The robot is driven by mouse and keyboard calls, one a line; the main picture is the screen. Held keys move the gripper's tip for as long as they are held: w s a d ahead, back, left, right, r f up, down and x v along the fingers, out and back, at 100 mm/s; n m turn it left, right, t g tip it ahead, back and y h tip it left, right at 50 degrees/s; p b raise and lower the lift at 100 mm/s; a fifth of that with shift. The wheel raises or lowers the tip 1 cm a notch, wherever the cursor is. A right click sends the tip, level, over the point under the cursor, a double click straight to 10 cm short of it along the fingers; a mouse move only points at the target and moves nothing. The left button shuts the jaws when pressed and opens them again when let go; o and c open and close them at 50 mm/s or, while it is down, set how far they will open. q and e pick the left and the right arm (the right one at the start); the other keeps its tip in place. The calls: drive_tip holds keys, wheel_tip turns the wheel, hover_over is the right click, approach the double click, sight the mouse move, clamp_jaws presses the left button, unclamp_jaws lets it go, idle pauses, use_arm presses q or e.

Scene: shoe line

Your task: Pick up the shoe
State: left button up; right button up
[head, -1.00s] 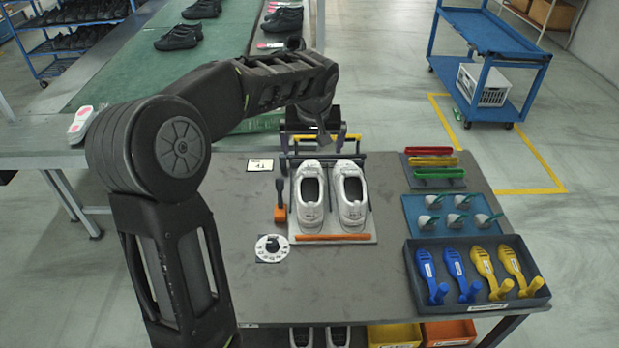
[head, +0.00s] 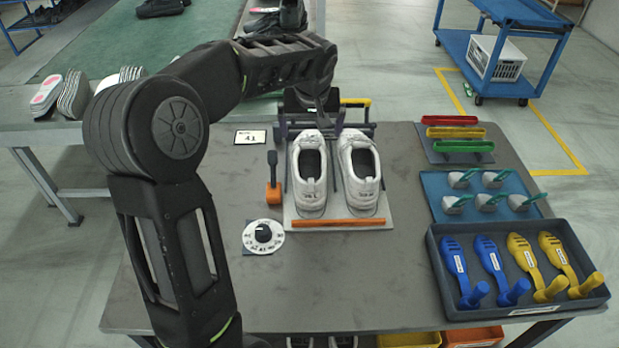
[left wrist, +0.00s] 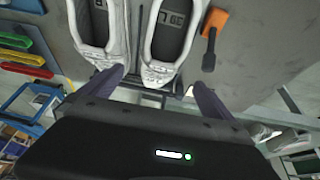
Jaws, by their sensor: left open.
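A pair of white shoes stands side by side on a light plate (head: 300,223) on the grey table, the left shoe (head: 310,190) and the right shoe (head: 360,185). My right gripper is out of view.
An orange lever (head: 273,190) and a white dial (head: 263,236) stand left of the plate. On the right are a dark tray (head: 520,305) with blue and yellow tools, a blue mat (head: 430,185) and coloured bars (head: 450,133). A dark bar frame crosses behind the shoes.

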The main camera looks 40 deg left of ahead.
sight(311, 145)
use_arm(q)
wheel_tip(311, 145, down, 6)
drive_tip(key=b, duration=0.4)
drive_tip(key=shift+w+r, duration=0.15)
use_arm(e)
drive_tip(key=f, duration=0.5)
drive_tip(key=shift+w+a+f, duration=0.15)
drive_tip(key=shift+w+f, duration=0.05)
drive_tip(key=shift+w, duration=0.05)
use_arm(q)
drive_tip(key=shift+r, duration=0.1)
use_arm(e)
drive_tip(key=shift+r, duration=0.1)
use_arm(q)
drive_tip(key=shift+a, duration=0.1)
drive_tip(key=shift+x, duration=1.25)
drive_tip(key=shift+s+x, duration=0.15)
drive_tip(key=shift+x, duration=1.2)
drive_tip(key=shift+s+x, duration=0.15)
drive_tip(key=shift+x, duration=1.15)
